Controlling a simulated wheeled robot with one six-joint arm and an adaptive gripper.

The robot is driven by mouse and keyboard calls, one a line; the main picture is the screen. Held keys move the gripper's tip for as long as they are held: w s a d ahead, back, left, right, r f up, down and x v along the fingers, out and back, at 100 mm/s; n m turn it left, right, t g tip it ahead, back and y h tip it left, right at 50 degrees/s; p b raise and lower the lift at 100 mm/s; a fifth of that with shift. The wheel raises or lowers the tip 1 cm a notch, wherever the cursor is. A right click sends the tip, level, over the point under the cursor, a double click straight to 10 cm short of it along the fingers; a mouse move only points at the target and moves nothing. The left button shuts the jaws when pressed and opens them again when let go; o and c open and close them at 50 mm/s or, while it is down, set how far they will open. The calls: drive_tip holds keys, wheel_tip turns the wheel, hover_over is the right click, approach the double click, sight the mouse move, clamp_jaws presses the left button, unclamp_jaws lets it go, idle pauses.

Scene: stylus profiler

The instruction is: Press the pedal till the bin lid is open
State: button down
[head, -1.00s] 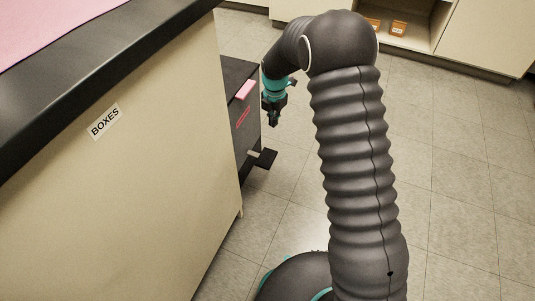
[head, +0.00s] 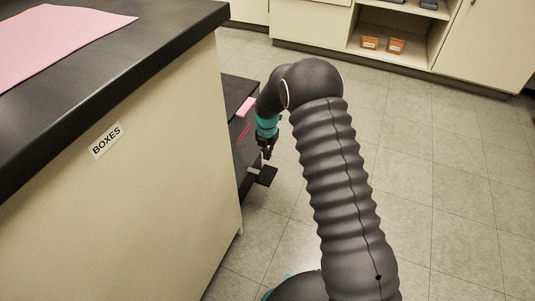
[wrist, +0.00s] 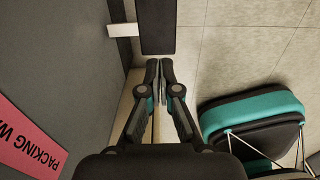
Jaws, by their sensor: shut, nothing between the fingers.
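The dark grey bin (head: 229,123) stands beyond the end of the bench cabinet, partly hidden by it. The black pedal (head: 267,175) sticks out low from the bin's front on a pale lever (wrist: 122,30). The pedal also shows at the top of the wrist view (wrist: 157,27). My gripper (head: 267,155) is shut and empty, pointing down. In the head view its tips appear just above the pedal; contact cannot be made out.
The bench cabinet (head: 120,200) labelled BOXES, with a black top, fills the left. A pink mat (head: 60,38) lies on the top. An open shelf (head: 385,50) with orange boxes stands at the back. The tiled floor (head: 440,180) on the right is clear.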

sight(270, 177)
wheel_tip(270, 177, down, 11)
drive_tip(key=shift+r, duration=0.1)
idle(0.3)
drive_tip(key=f+b, duration=0.1)
drive_tip(key=b, duration=0.1)
drive_tip(key=f+b, duration=0.1)
drive_tip(key=f, duration=0.1)
drive_tip(key=d+f+b, duration=0.1)
drive_tip(key=b, duration=0.1)
drive_tip(key=shift+s+f+b, duration=0.25)
drive_tip(key=shift+f+b, duration=0.05)
drive_tip(key=shift+f, duration=0.05)
drive_tip(key=shift+d, duration=0.1)
drive_tip(key=s+d+r+p, duration=0.1)
drive_tip(key=d+r, duration=0.3)
drive_tip(key=r, duration=1)
drive_tip(key=shift+s+d+p, duration=0.2)
drive_tip(key=shift+d+p, duration=0.05)
drive_tip(key=shift+p, duration=0.6)
